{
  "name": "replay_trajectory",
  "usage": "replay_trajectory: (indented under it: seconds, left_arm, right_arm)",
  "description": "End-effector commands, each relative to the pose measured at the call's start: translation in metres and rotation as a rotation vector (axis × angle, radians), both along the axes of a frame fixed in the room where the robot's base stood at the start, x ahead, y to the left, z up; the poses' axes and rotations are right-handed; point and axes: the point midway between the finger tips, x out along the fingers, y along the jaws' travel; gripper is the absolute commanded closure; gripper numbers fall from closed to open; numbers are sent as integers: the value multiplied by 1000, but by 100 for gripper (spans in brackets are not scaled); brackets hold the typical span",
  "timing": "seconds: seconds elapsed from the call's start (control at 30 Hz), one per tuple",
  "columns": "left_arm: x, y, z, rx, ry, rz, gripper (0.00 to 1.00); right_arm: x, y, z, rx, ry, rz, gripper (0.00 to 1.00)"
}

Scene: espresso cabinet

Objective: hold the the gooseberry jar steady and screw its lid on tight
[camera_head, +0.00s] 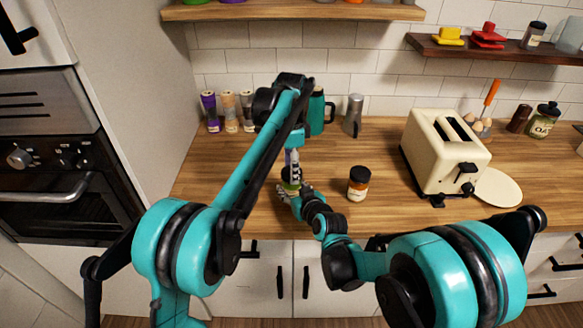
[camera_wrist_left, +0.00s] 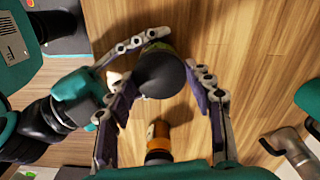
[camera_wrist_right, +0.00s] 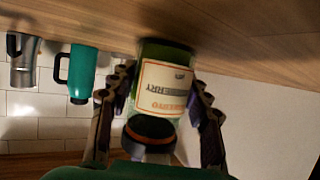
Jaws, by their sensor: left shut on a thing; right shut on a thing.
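The gooseberry jar (camera_wrist_right: 165,88) is greenish, with a cream label reading GOOSEBERRY; the right wrist view shows it upside down. My right gripper (camera_wrist_right: 158,112) is shut on the jar's body from the side. The dark lid (camera_wrist_left: 162,72) is at the jar's mouth, with an orange-brown band (camera_wrist_right: 150,128) at its edge. My left gripper (camera_head: 292,172) comes down from above and is shut on the lid. In the head view the jar (camera_head: 290,184) is small and mostly hidden by both grippers. How tightly the lid sits cannot be told.
Another dark-lidded jar (camera_head: 359,184) stands close to the right on the wooden counter. Behind are a teal mug (camera_head: 317,112), a steel pitcher (camera_head: 353,114) and several spice jars (camera_head: 228,112). A cream toaster (camera_head: 443,153) stands further right. The counter's front edge is close.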

Motion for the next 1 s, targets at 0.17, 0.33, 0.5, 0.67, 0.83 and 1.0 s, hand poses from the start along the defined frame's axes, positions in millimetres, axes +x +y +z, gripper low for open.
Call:
replay_trajectory:
  seconds: [0.17,0.33,0.5,0.67,0.83,1.0]
  left_arm:
    - [0,0,0,0,0,-181,68]
    - [0,0,0,0,0,-179,27]
    - [0,0,0,0,0,-178,27]
    - [0,0,2,0,0,-178,27]
    - [0,0,22,0,0,-177,27]
    - [0,0,41,0,0,-177,27]
  right_arm:
    - [0,0,-1,0,2,1,100]
    - [0,0,-1,0,2,1,100]
    - [0,0,-1,0,2,1,100]
    - [0,0,-1,0,2,1,100]
    - [0,0,-1,0,2,1,100]
    - [0,0,-1,0,2,1,100]
